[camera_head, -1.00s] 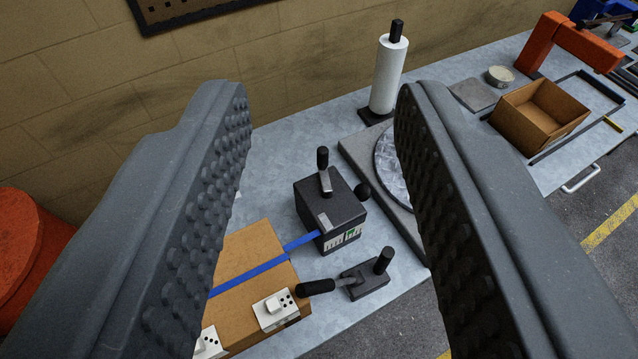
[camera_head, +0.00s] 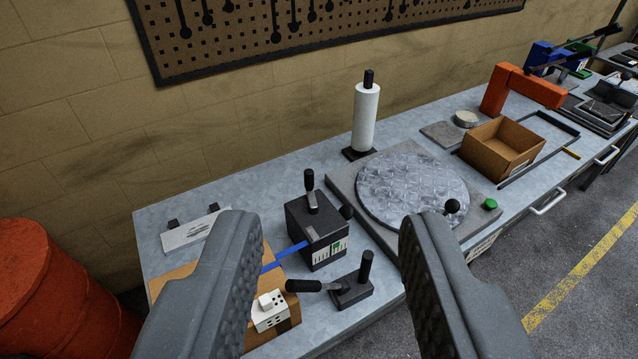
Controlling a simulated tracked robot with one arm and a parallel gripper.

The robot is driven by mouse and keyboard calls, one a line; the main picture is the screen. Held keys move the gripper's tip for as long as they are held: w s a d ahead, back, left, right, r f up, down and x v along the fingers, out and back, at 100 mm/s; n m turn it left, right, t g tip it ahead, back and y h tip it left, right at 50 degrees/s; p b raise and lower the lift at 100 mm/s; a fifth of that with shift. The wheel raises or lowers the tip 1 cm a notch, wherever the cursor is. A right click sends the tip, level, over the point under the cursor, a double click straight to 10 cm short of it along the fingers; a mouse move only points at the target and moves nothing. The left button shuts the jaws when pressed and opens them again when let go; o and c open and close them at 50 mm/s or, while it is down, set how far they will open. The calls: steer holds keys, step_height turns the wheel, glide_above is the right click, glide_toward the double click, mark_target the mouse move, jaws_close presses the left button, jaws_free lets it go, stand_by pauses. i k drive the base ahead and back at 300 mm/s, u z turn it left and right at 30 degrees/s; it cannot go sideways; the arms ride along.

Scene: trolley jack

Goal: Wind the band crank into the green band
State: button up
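The band crank (camera_head: 310,190) is a black-handled lever on top of a dark box, the tensioner (camera_head: 322,228), on the bench. A blue band (camera_head: 284,256) runs from the box over a cardboard carton (camera_head: 176,282). The box's front has a white scale with a green band (camera_head: 337,246); the pointer is too small to read. My gripper (camera_head: 322,228) is open and empty, its two fingers spread wide in the foreground. The box shows between the fingers, farther off, with no contact visible. The left finger hides part of the carton.
A black-handled lever on a small base (camera_head: 352,289) stands just in front of the box. A round turntable (camera_head: 412,188) with a green button (camera_head: 490,204) is to the right. A white roll (camera_head: 365,118) stands behind. An orange drum (camera_head: 50,290) is at left.

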mark_target(308, 173)
steer(key=z, duration=0.45)
steer(key=i, duration=1.5)
steer(key=u, duration=0.4)
